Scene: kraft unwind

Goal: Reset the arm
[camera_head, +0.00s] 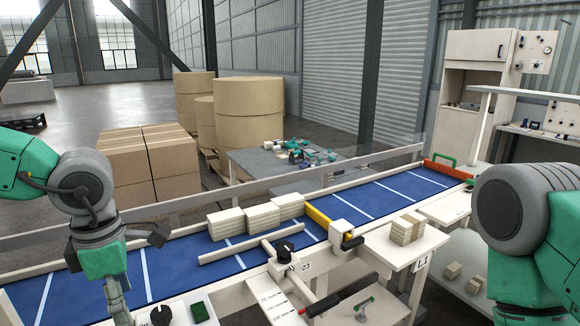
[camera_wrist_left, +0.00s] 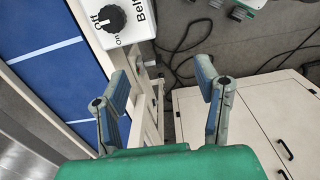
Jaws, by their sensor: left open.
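My left arm comes in from the left in the head view and hangs down, with its lower green part near the bottom left, over the near side of the blue conveyor belt (camera_head: 362,202). In the left wrist view my left gripper (camera_wrist_left: 162,95) is open with nothing between its fingers. The white belt control box (camera_wrist_left: 135,25) with a black knob lies just beyond the left finger, and the blue belt (camera_wrist_left: 48,65) is on the left. My right arm fills the right edge of the head view; its gripper is out of view.
Pale stacked blocks (camera_head: 259,217) sit on the belt beside a yellow-edged gate (camera_head: 320,217). More blocks (camera_head: 407,229) stand on a white side table. A white cabinet (camera_wrist_left: 240,130) and floor cables (camera_wrist_left: 178,50) lie below the left gripper. Large kraft rolls (camera_head: 248,112) and boxes stand behind.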

